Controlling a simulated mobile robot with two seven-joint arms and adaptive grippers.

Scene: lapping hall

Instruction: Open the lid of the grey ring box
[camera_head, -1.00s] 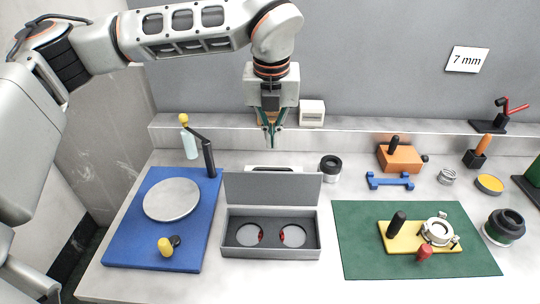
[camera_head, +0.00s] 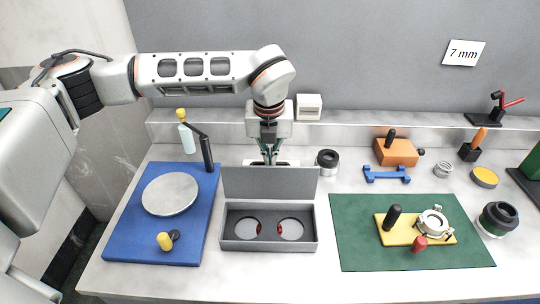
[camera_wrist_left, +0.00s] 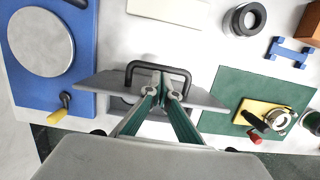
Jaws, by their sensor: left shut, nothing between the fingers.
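The grey ring box (camera_head: 268,246) stands on the bench between the blue board and the green mat. Its lid (camera_head: 250,184) is raised and stands upright at the back edge. Inside lie two pale discs (camera_head: 246,228), with red bits beside them. My left gripper (camera_head: 269,161) points down just behind the lid, its tips partly hidden by the lid's top edge. In the left wrist view, the shut fingers (camera_wrist_left: 164,80) are at a black bar handle (camera_wrist_left: 158,65) on the lid's back (camera_wrist_left: 95,83); whether they touch it is unclear. My right gripper is not in view.
The blue board (camera_head: 150,247) with a round plate and a dark post is left of the box. The green mat (camera_head: 350,245) with a yellow fixture is right. A black ring-shaped piece (camera_head: 327,160) stands behind, near the wall ledge. Bare bench lies in front.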

